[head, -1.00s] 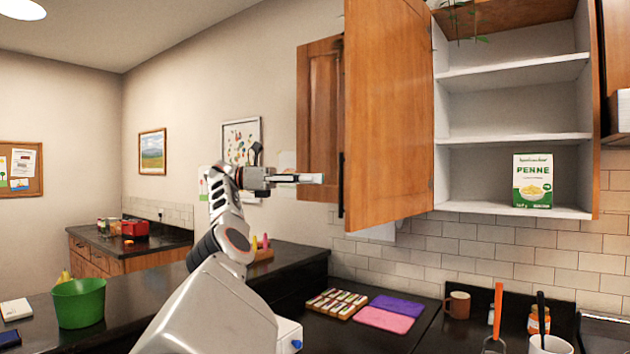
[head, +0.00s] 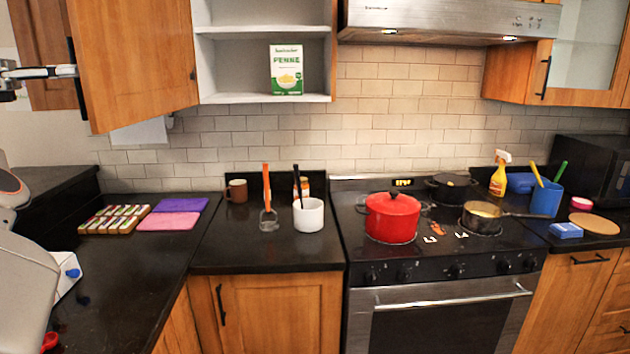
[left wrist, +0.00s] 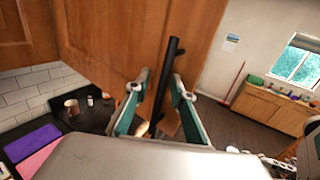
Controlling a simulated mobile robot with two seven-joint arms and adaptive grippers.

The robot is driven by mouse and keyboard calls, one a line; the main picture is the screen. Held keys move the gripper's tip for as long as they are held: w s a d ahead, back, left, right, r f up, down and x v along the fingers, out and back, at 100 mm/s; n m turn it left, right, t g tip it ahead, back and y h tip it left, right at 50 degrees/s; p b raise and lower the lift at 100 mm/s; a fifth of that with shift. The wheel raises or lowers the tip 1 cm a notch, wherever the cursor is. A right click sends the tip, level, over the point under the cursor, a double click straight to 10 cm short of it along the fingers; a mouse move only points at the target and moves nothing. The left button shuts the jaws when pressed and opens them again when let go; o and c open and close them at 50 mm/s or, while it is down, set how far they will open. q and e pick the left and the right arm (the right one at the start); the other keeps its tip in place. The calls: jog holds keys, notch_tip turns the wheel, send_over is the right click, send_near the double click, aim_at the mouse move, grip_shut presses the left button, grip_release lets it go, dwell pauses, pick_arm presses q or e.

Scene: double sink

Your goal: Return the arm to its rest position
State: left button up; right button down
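My left gripper (head: 70,72) is at the left edge of the head view, close to the black handle (head: 77,95) of the open wooden cabinet door (head: 135,65). In the left wrist view the two fingers of my left gripper (left wrist: 160,82) stand apart. The black door handle (left wrist: 168,68) shows between them, and the fingers do not close on it. I cannot tell whether any finger touches the handle. My left arm (head: 25,280) fills the lower left of the head view. My right gripper is not in view.
The open cabinet (head: 262,57) holds a penne box (head: 286,70). On the counter are a spice rack (head: 115,219), pink mat (head: 168,221), brown mug (head: 237,191) and white crock (head: 308,214). A red pot (head: 391,218) stands on the stove. The left counter's front is mostly clear.

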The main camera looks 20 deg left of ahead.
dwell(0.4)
pick_arm(q)
jog(key=v, duration=0.8)
jog(key=x, duration=0.8)
jog(key=shift+w+d+f, duration=0.1)
jog(key=shift+w+d, duration=0.1)
jog(key=shift+d, duration=0.05)
jog(key=shift+d+b, duration=0.2)
jog(key=shift+b, duration=0.15)
